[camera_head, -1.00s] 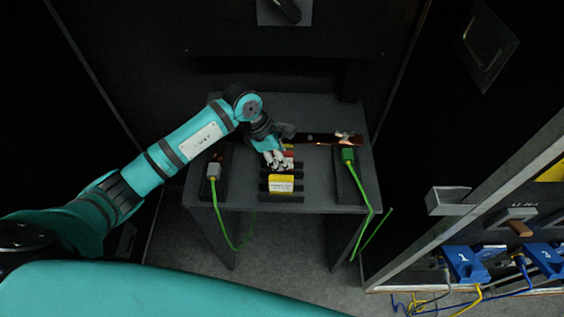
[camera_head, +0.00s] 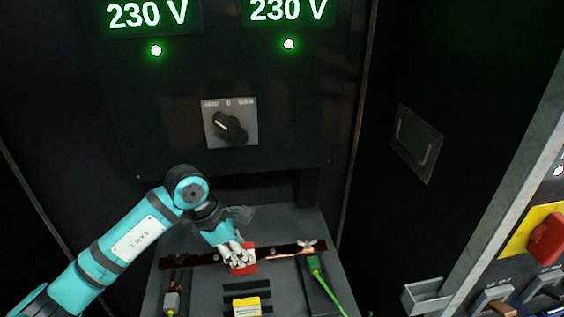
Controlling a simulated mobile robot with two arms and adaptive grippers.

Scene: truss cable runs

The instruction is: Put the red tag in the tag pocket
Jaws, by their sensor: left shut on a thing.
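My left gripper (camera_head: 236,254) is shut on the red tag (camera_head: 247,268), its pale fingers covering part of the tag. The tag is above the dark slotted rack (camera_head: 245,287) on the grey table and overlaps the copper bar in the picture. A small grey open-topped holder (camera_head: 422,297) at the lower right, by the cabinet edge, looks like the tag pocket. No tag shows in it. My right gripper is not in view.
A yellow tag (camera_head: 246,306) stands in the rack. A copper bar (camera_head: 285,250) lies behind it. A rotary switch (camera_head: 230,124) is on the back panel. A red handle (camera_head: 547,241) is far right.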

